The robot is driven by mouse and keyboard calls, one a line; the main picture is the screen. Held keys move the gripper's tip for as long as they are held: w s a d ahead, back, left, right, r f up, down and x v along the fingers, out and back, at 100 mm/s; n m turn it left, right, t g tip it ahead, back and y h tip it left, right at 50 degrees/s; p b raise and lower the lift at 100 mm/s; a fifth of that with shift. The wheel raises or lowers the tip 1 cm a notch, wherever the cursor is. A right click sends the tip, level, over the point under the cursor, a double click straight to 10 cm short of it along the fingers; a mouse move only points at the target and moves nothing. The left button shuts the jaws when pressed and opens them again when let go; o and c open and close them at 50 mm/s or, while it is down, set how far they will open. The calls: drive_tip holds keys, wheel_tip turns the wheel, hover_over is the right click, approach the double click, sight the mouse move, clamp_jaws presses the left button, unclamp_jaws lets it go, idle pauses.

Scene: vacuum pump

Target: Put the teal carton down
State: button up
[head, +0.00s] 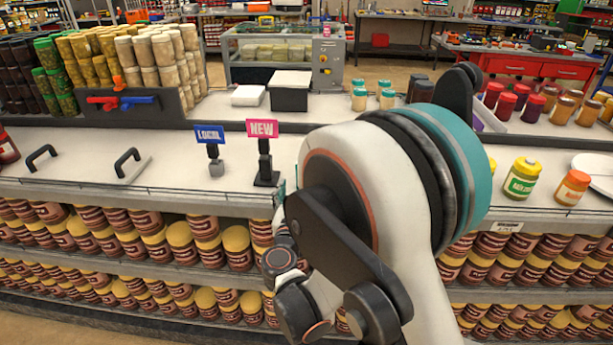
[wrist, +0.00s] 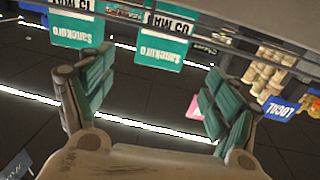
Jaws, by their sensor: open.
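The wrist view is upside down. In it, two teal faces with white lettering show at the top: one teal carton (wrist: 163,48) in the upper middle and another teal box-like thing (wrist: 76,28) at upper left. Which one the task means I cannot tell. My gripper (wrist: 158,96) is open, its teal-padded fingers spread wide. Nothing is visible between the pads; the teal faces show beyond the fingers. In the head view, my arm hides the gripper and most of the counter behind it, and no whole teal carton shows there.
The white counter (head: 120,190) holds a blue LOCAL sign (head: 210,135) and a pink NEW sign (head: 262,130) left of my arm. A green-labelled jar (head: 521,180) and an orange-labelled jar (head: 572,188) stand at right. The counter left of the signs has free room. Shelves of jars (head: 180,245) lie below.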

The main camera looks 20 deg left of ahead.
drive_tip(key=shift+o, duration=0.5)
drive_tip(key=s, duration=0.3)
drive_tip(key=shift+d, duration=0.2)
drive_tip(key=w+b, duration=0.1)
drive_tip(key=w, duration=0.3)
drive_tip(key=w+a+f+b, duration=0.1)
drive_tip(key=w+b, duration=0.1)
drive_tip(key=w, duration=0.2)
drive_tip(key=w+a+b, duration=0.1)
drive_tip(key=w, duration=0.3)
drive_tip(key=shift+f, duration=0.2)
drive_tip(key=shift+d, duration=0.1)
drive_tip(key=c, duration=1.2)
